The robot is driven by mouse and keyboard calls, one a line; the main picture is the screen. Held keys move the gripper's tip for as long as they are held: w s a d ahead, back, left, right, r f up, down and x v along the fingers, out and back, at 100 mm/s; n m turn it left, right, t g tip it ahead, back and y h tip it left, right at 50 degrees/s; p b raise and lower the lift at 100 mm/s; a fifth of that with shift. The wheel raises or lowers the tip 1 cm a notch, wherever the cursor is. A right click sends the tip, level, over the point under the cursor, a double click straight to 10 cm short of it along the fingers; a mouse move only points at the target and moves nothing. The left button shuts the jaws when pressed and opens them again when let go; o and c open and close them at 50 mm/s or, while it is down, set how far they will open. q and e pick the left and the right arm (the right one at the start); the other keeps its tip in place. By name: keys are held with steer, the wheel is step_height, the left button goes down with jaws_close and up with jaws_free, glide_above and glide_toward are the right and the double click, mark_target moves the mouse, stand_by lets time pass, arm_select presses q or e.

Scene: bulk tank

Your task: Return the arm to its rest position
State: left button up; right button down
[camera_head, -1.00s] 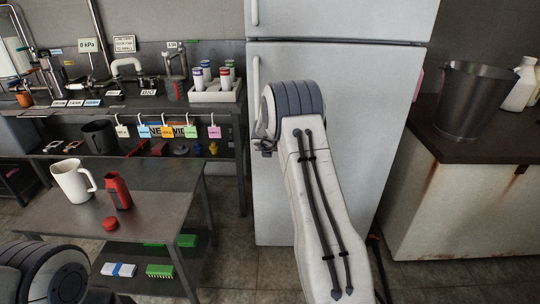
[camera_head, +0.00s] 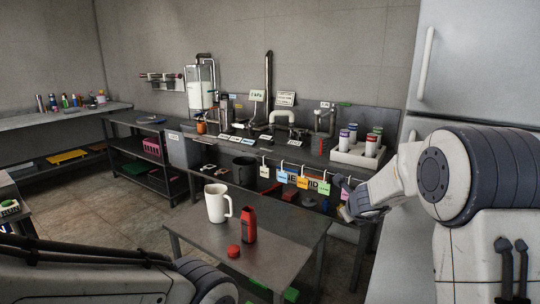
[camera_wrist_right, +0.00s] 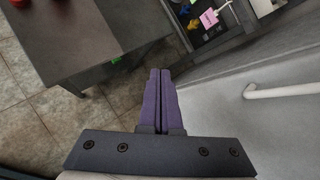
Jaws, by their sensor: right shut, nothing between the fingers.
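My right arm comes in from the right in the head view, with its gripper (camera_head: 345,197) in front of the bench's tag rail, beside the fridge. In the right wrist view the two purple fingers of this gripper (camera_wrist_right: 161,75) lie together, shut, with nothing between them. Below them are the tiled floor and a table corner. My left arm shows at the lower left of the head view, but its gripper is out of view.
A small metal table (camera_head: 200,240) holds a white pitcher (camera_head: 216,204), a red bottle (camera_head: 249,225) and a red cap (camera_head: 234,251). The fridge (camera_head: 465,75) stands at the right; its handle (camera_wrist_right: 290,91) is close to my right gripper. A white rack (camera_head: 357,155) with several vials stands on the bench.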

steer(key=s+a+r+n+g+y, duration=0.15)
steer(key=s+a+n+y, duration=0.35)
steer(key=a+n, duration=0.6)
steer(key=s+a+n+g+y, duration=0.1)
steer(key=s+a+n+g, duration=0.3)
steer(key=s+a+n, duration=0.85)
steer(key=s+d+f+n+g+h, duration=0.2)
steer(key=s+n, duration=0.4)
steer(key=s, duration=0.6)
steer(key=s+d+f+n+g+h, duration=0.1)
steer(key=s+d+n+g+h, duration=0.1)
steer(key=s+n, duration=0.8)
steer(key=s+r+m+p, duration=0.1)
steer(key=s+r+p, duration=0.1)
steer(key=r+p, duration=0.7)
steer(key=s+d+r+p, duration=0.1)
steer(key=r+p, duration=0.8)
steer(key=p, duration=0.1)
steer(key=shift+s+r+m, duration=0.35)
